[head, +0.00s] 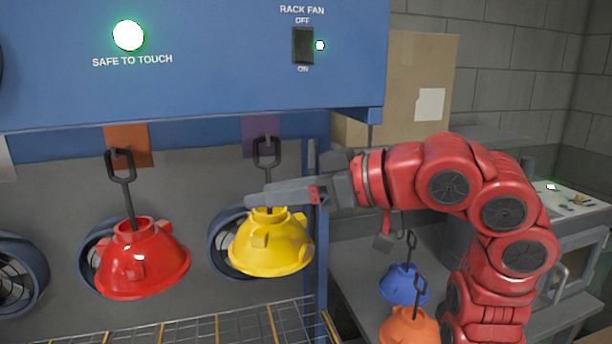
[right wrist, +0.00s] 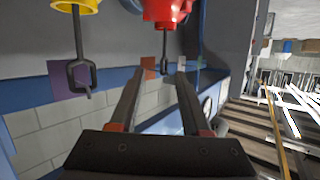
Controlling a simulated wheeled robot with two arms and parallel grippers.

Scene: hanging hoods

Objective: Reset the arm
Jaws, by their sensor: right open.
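My right arm, red with grey joints, reaches in from the right in the head view. Its right gripper (head: 256,197) points left across the stem of the yellow hood (head: 270,243). In the right wrist view the right gripper (right wrist: 163,80) has its two fingers apart with nothing held between them. The yellow hood's black hook (right wrist: 80,78) is outside the fingers, to their left. The red hood (head: 141,258) hangs left of the yellow one; it also shows in the right wrist view (right wrist: 165,10), beyond the fingertips. My left gripper is not in view.
A blue rack panel (head: 220,70) with a lit "safe to touch" lamp (head: 128,36) and a fan switch (head: 303,46) is above. A wire shelf (head: 190,328) lies below. Blue (head: 404,285) and orange (head: 408,329) hoods stand on the grey counter at right. A cardboard box (head: 420,85) is behind.

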